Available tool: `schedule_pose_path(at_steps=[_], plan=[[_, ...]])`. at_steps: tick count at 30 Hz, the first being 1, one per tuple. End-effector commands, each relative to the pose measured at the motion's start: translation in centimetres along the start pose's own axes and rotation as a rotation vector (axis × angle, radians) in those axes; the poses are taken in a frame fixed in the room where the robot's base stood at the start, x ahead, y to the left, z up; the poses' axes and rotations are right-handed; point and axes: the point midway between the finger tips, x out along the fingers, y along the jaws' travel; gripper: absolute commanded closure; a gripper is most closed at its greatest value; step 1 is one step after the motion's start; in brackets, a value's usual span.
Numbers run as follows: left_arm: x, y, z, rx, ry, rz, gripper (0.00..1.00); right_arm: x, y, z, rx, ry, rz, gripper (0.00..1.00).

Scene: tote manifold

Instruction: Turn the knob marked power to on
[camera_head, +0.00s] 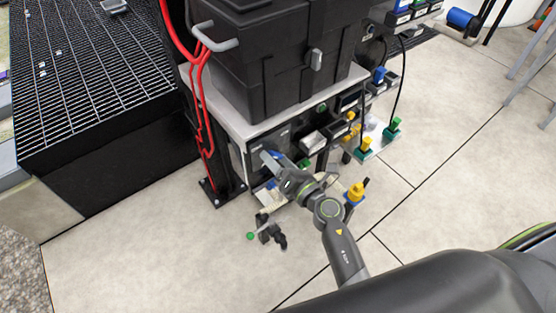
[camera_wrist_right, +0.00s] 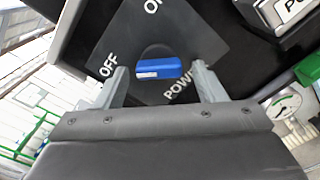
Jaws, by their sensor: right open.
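The power knob (camera_wrist_right: 168,69) is blue with a pale stripe and sits on a dark plate (camera_wrist_right: 185,35) in the right wrist view. The plate reads OFF at left, ON at top and POWER at lower right. The knob's bar lies roughly level in that view, its left end toward OFF. My right gripper (camera_wrist_right: 160,70) is open, with one finger on each side of the knob; I cannot tell if either touches it. In the head view my right gripper (camera_head: 273,160) is at the front of the panel and the knob is not clear. My left gripper is not in view.
A black tote (camera_head: 275,60) stands on the bench above the panel. Red hoses (camera_head: 201,100) run down at left. Other labelled controls (camera_head: 325,134) and a yellow-topped fitting (camera_head: 355,193) are at right. A small valve with a green knob (camera_head: 250,236) is below. Open floor lies in front.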

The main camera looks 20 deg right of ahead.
Motion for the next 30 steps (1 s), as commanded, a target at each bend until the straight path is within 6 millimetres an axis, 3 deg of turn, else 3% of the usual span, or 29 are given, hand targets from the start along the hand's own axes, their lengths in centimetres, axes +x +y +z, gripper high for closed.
schedule_pose_path(at_steps=[2, 12, 23, 30], plan=[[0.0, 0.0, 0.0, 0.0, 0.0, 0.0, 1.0, 0.0, 0.0, 0.0, 0.0, 0.0, 0.0, 0.38], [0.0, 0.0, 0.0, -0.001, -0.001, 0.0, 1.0, 0.0, 0.0, 0.0, 0.0, 0.0, 0.0, 0.81], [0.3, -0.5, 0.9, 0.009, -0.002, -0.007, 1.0, -0.1, 0.1, 0.1, 0.051, 0.0, -0.001, 0.81], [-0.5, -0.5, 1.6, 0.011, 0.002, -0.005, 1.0, -0.1, 0.3, 0.2, 0.189, 0.002, -0.002, 0.81]])
